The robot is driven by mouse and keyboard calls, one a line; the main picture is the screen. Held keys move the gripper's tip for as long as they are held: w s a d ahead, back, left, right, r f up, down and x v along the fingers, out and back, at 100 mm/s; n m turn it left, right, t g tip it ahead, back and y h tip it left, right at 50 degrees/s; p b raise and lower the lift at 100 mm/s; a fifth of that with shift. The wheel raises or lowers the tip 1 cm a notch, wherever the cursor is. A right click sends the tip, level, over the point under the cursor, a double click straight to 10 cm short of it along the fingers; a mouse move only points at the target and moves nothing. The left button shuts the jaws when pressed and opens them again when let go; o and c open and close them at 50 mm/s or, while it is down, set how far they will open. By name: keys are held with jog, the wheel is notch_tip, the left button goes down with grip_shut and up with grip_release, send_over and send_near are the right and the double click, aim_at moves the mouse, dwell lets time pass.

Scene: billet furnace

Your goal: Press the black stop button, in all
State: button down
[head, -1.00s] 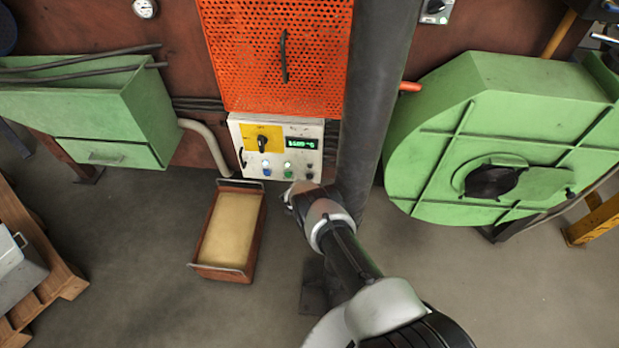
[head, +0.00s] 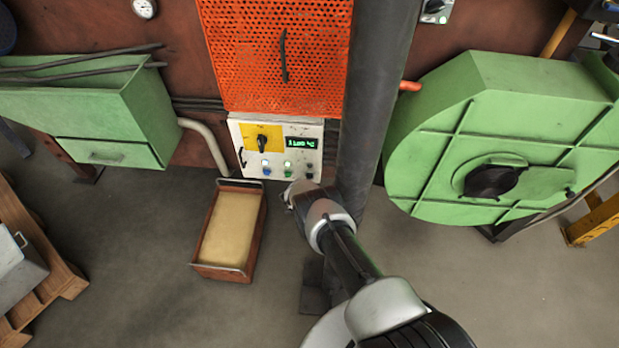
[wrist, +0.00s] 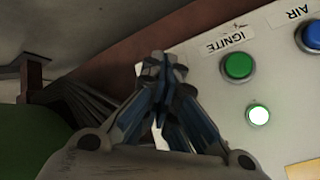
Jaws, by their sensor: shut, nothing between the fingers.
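The control panel (head: 275,131) is a pale box under the orange mesh cover. A small dark round spot (head: 309,166) at its lower right looks like the black stop button; it is too small to be sure. My gripper (head: 290,193) is just below the panel's lower right part in the head view, largely masked by my own wrist. In the wrist view my gripper (wrist: 162,65) is shut and empty, in front of the panel face left of the green IGNITE button (wrist: 237,66). No black button shows there; the fingers may hide it. Contact cannot be told.
A blue AIR button (wrist: 312,35) and a lit lamp (wrist: 259,114) are near IGNITE. A black selector (head: 263,142) and display (head: 301,142) are above. A dark pipe (head: 366,120) stands right of the panel; a sand-coloured tray (head: 205,272) lies below left.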

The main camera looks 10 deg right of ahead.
jog(key=shift+w+d, duration=0.15)
jog(key=shift+w, duration=0.15)
jog(key=shift+w+d, duration=0.15)
jog(key=shift+w, duration=0.25)
dwell(0.8)
jog(key=shift+s+r, duration=0.1)
jog(key=shift+s, duration=0.05)
jog(key=shift+s+a+p, duration=0.3)
jog(key=shift+s+p, duration=0.3)
jog(key=shift+p, duration=0.45)
jog(key=shift+s, duration=0.15)
jog(key=shift+s+a+p, duration=0.25)
jog(key=shift+s+p, duration=0.4)
jog(key=shift+s, duration=0.1)
jog(key=shift+s+a+p, duration=0.25)
jog(key=shift+s+p, duration=0.4)
jog(key=shift+s, duration=0.1)
jog(key=shift+s+a+p, duration=0.25)
jog(key=shift+s+p, duration=0.4)
jog(key=shift+s, duration=0.1)
